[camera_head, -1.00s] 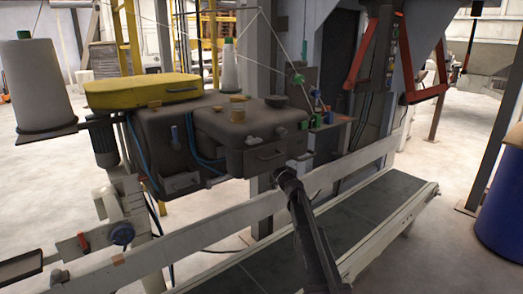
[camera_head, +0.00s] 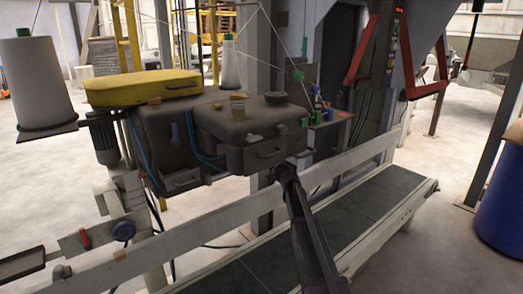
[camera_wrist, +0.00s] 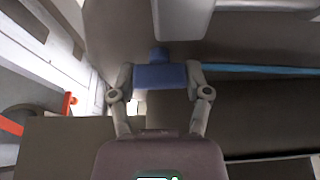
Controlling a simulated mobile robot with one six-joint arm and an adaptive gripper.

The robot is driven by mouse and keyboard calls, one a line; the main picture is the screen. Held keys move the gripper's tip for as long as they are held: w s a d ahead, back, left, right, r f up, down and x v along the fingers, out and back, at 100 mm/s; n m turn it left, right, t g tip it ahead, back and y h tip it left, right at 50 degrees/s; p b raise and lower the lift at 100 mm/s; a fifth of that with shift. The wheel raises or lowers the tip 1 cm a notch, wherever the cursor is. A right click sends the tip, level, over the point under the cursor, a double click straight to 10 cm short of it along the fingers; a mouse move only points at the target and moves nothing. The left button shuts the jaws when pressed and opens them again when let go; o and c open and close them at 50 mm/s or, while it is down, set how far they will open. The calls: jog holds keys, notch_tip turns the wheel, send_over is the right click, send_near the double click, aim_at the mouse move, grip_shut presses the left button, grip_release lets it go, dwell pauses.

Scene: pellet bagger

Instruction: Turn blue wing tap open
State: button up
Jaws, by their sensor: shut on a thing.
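The blue wing tap (camera_wrist: 160,76) is in the middle of the wrist view, a flat blue block with a short round stub on its far side. My gripper (camera_wrist: 160,80) has one finger on each side of it and is shut on it. In the head view my gripper (camera_head: 284,172) is at the lower front of the dark sewing machine head (camera_head: 232,130). The tap cannot be made out there.
A thin blue line (camera_wrist: 240,68) runs right from near the tap. A pale metal part (camera_wrist: 182,18) is just beyond it. The conveyor belt (camera_head: 345,225) and its pale rail (camera_head: 210,235) lie below my arm. A blue drum (camera_head: 500,215) stands at the right.

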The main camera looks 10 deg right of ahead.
jog(key=shift+w+n, duration=0.1)
jog(key=shift+n, duration=0.4)
jog(key=n+g+y, duration=0.1)
jog(key=n, duration=0.2)
jog(key=n+g+y, duration=0.1)
jog(key=n+y, duration=0.1)
jog(key=n, duration=0.1)
jog(key=shift+r+p, duration=0.1)
jog(key=shift+p, duration=0.3)
jog(key=n+g+p, duration=0.1)
jog(key=n, duration=0.2)
jog(key=n+g+y, duration=0.1)
jog(key=n+g, duration=0.1)
jog(key=n, duration=0.1)
jog(key=shift+a+p, duration=0.1)
jog(key=shift+p, duration=0.25)
jog(key=n+g+p, duration=0.2)
jog(key=n, duration=0.3)
jog(key=shift+f+n+g+h+p, duration=0.15)
jog(key=shift+n+g+h+p, duration=0.15)
jog(key=shift+n+p, duration=0.6)
jog(key=shift+f+n+g+h+p, duration=0.1)
jog(key=shift+n+g+h+p, duration=0.25)
jog(key=shift+n, duration=1.05)
jog(key=shift+y, duration=0.25)
jog(key=o, duration=1.2)
jog(key=shift+c, duration=0.2)
